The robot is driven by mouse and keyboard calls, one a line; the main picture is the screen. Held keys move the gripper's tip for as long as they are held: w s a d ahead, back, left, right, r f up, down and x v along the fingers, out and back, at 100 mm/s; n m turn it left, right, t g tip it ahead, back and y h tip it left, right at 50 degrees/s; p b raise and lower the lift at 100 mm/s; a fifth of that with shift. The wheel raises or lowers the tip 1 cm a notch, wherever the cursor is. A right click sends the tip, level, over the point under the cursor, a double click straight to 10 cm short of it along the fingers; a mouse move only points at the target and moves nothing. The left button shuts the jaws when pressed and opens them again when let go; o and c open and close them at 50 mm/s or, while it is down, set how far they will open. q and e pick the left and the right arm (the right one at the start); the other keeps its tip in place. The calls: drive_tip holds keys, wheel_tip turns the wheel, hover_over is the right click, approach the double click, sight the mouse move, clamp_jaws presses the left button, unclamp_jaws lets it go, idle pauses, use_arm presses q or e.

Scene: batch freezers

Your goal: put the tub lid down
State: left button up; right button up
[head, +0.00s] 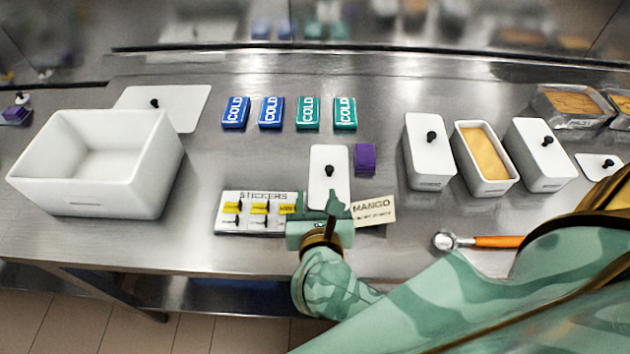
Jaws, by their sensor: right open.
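A white tub lid (319,190) with a black knob lies flat on the steel counter, just beyond my right gripper. My right gripper (332,204) is open, low over the counter at the near end of the lid, and its fingers hide part of that end. The knob is clear of the fingers. An open white tub (462,160) with yellow contents stands to the right, between two lidded white tubs (424,168) (535,165). My left gripper is not in view.
A sticker tray (222,226) and a mango card (378,210) flank my right gripper. A purple block (365,158) sits right of the lid. COLD packs (271,112) lie behind. A large white box (90,185) stands left; an orange-handled scoop (495,241) lies right.

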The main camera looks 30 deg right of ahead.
drive_tip(key=shift+s+d+f+m+g+h, duration=0.15)
drive_tip(key=shift+s+d+f+m+g, duration=0.2)
drive_tip(key=shift+f, duration=0.2)
drive_tip(key=shift+s+d+f+m+g+h, duration=0.15)
drive_tip(key=shift+s+d+f+g, duration=0.1)
drive_tip(key=shift+d+f, duration=0.25)
drive_tip(key=b, duration=0.2)
approach(330, 171)
drive_tip(key=x, duration=0.4)
drive_tip(key=shift+w+a+f, duration=0.1)
drive_tip(key=shift+w+f, duration=0.1)
drive_tip(key=shift+w, duration=0.25)
drive_tip(key=x, duration=0.6)
drive_tip(key=shift+d+f+b, duration=0.1)
drive_tip(key=shift+d+b, duration=0.25)
drive_tip(key=shift+b, duration=0.05)
clamp_jaws()
